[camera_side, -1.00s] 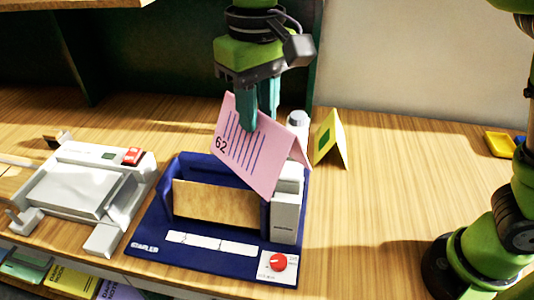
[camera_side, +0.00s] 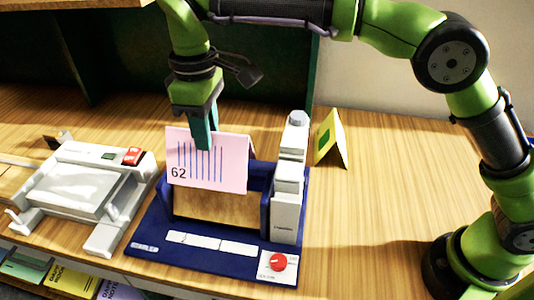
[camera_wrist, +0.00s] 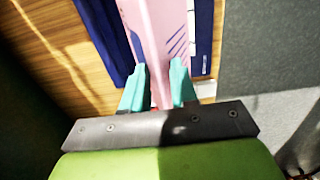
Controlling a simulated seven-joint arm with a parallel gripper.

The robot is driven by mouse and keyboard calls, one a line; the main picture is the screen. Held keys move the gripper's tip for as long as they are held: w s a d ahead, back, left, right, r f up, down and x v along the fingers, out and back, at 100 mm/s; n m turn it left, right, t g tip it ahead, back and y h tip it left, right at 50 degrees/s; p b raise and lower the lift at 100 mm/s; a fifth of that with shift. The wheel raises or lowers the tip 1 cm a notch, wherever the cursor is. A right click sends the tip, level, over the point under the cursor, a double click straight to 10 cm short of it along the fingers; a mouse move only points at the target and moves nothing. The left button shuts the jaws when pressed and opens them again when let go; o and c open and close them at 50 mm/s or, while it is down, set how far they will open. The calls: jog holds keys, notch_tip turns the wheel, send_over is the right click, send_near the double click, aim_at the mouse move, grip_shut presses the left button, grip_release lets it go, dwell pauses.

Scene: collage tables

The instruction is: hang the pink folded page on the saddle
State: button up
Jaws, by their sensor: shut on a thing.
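The pink folded page (camera_side: 222,176), marked 62 with blue lines, is held by its fold in my gripper (camera_side: 204,146). My gripper is shut on it from above. In the side view the page hangs over the blue stapler machine, in front of or above the tan saddle (camera_side: 215,212); whether it touches the saddle I cannot tell. In the wrist view the pink page (camera_wrist: 160,35) runs between my two teal fingertips (camera_wrist: 158,88). The page hides the saddle's upper left part.
A grey and white post (camera_side: 288,205) stands at the saddle's right end. The blue base (camera_side: 150,235) carries a red knob (camera_side: 278,262). A white machine (camera_side: 80,190) stands at left. A yellow folded card (camera_side: 331,138) stands behind at right. The table at right is mostly clear.

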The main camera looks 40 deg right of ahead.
aim_at(211, 159)
jog(key=shift+f, duration=6.6)
jog(key=o, duration=0.8)
jog(key=shift+o, duration=0.2)
jog(key=shift+r, duration=0.1)
jog(key=shift+r, duration=2.95)
